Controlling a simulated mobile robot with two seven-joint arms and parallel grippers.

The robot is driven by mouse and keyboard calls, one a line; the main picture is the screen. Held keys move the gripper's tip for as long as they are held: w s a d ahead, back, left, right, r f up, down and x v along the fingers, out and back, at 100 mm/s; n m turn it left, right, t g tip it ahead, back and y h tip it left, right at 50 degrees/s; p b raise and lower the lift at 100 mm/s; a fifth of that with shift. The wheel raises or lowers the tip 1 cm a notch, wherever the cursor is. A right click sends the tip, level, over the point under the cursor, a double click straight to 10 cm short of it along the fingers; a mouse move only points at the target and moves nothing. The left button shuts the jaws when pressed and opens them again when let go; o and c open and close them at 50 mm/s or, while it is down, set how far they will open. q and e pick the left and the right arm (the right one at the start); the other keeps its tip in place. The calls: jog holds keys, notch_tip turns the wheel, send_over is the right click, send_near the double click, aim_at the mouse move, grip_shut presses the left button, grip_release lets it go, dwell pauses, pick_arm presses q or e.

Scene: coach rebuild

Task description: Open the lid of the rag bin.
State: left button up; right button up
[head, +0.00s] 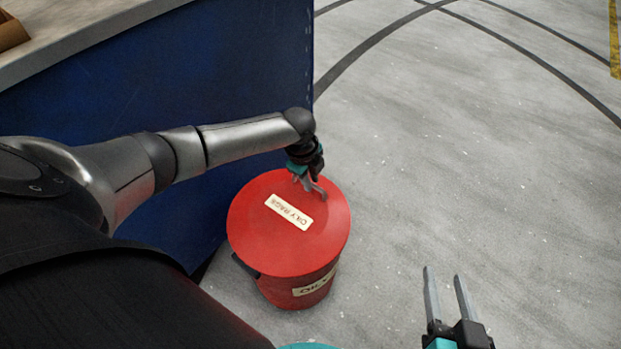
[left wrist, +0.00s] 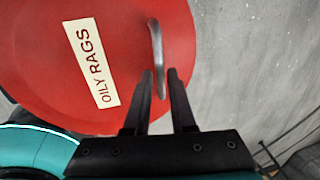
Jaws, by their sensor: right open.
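The rag bin (head: 300,292) is a red round can standing on the floor below the middle of the head view. Its red lid (head: 262,240) lies flat and closed on top, with an "OILY RAGS" label (head: 289,212). The lid also fills much of the left wrist view (left wrist: 45,75). A curved metal handle (left wrist: 156,45) stands near the lid's edge. My left gripper (head: 312,184) is at this handle, fingers apart, with the handle's near end between the fingertips. Whether they touch it, I cannot tell. My right gripper (head: 446,278) is open and empty, right of the bin.
A blue-sided bench (head: 200,90) with a grey top (head: 80,35) stands left of and behind the bin. A brown box (head: 10,32) sits on it at the far left. The grey floor (head: 450,150) to the right is clear, with dark curved lines.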

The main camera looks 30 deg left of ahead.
pick_arm(q)
grip_shut()
dwell(1.0)
